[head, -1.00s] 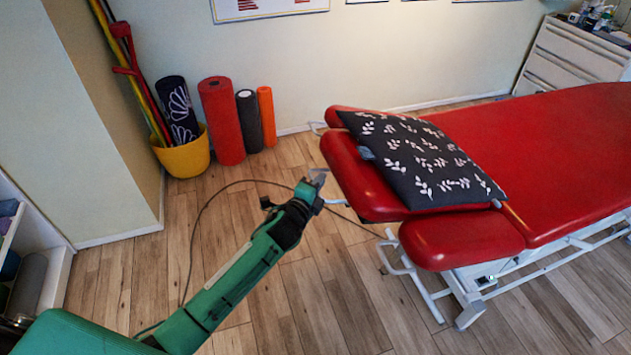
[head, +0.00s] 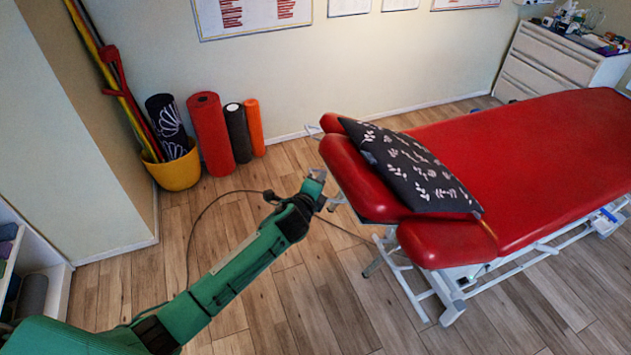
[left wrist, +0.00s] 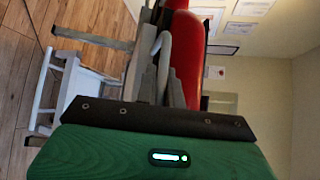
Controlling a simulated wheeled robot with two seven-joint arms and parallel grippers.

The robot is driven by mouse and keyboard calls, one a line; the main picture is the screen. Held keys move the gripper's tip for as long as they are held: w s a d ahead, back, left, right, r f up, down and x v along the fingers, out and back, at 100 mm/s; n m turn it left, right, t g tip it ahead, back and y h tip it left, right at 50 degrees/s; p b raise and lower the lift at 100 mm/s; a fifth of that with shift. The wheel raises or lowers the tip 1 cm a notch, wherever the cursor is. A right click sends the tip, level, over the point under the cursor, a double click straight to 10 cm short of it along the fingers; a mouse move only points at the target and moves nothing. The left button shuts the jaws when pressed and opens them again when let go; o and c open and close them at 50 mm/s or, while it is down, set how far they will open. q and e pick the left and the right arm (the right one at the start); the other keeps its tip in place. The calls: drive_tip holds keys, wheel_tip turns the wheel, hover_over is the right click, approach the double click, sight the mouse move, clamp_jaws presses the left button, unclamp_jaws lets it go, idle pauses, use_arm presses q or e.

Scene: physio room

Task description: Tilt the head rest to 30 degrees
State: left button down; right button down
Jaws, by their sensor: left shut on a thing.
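The head rest (head: 352,180) is the red padded end section at the near left end of the red treatment table (head: 520,135). It is tilted up from the table top, but I cannot read its angle. A dark pillow with white leaf prints (head: 415,170) lies on it. My left gripper (head: 318,178) is at the outer end of the head rest. In the left wrist view, the fingers (left wrist: 163,88) are shut on a light grey curved bar (left wrist: 165,50) beside the red padding (left wrist: 187,55). My right gripper is not in view.
A dark cable (head: 200,225) lies on the wooden floor. A white drawer unit (head: 550,60) stands at the back right. Floor left of the table is mostly clear.

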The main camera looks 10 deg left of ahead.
use_arm(q)
drive_tip(key=shift+d+r, duration=0.1)
drive_tip(key=c, duration=1.5)
unclamp_jaws()
drive_tip(key=shift+s, duration=0.1)
drive_tip(key=shift+b+v, duration=1.45)
drive_tip(key=shift+v, duration=5.35)
